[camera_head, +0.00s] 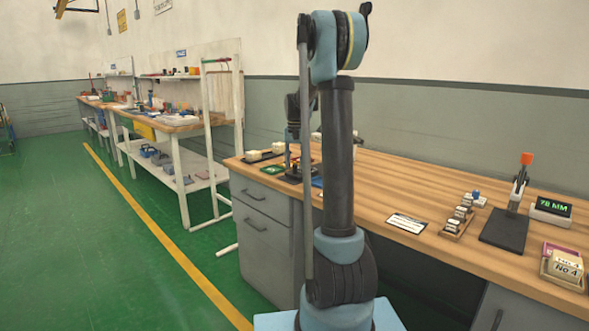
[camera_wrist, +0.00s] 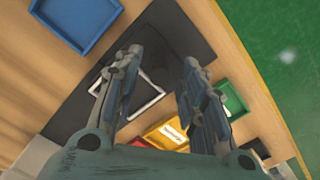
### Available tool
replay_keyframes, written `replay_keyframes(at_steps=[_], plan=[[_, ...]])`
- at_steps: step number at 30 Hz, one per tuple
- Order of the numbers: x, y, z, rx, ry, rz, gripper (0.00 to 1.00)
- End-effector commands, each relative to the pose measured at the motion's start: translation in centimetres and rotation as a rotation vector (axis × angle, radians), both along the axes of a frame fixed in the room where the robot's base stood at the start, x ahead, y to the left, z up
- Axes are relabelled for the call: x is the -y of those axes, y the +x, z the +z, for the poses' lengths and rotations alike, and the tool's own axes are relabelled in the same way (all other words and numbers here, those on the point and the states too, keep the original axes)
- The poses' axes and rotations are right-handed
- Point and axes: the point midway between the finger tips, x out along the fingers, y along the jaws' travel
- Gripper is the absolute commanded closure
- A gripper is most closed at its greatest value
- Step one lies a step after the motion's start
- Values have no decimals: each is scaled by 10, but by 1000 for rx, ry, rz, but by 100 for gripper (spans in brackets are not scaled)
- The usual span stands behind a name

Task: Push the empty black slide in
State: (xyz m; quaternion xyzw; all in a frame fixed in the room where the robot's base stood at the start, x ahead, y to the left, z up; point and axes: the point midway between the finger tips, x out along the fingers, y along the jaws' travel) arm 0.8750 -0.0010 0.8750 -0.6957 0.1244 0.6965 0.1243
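My gripper (camera_wrist: 163,62) is open, with its two fingers apart and nothing seen between them. In the wrist view it hangs over a flat black surface (camera_wrist: 178,28) with a white-edged frame (camera_wrist: 152,100) on it, partly hidden by the left finger. I cannot tell for sure which black part is the slide. In the head view my arm hides much of the bench's left end, where a small dark fixture (camera_head: 294,178) partly shows; my gripper's fingers are not clear there.
The wooden bench (camera_head: 400,185) carries a white card (camera_head: 407,223), a black clamp plate (camera_head: 503,232) and a display (camera_head: 551,209). The green floor at left is clear.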

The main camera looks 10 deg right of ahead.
Motion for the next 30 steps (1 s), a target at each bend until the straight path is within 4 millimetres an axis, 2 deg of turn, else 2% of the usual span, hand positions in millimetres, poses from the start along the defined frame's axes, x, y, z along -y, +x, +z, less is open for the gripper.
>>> replay_keyframes(at_steps=[6,15,16,20,21,30], plan=[[0,0,-15,0,0,0,62],[0,0,-17,0,0,0,62],[0,0,-17,0,0,0,67],[0,0,-17,0,0,0,96],[0,0,-17,0,0,0,100],[-5,6,-17,0,0,14,100]])
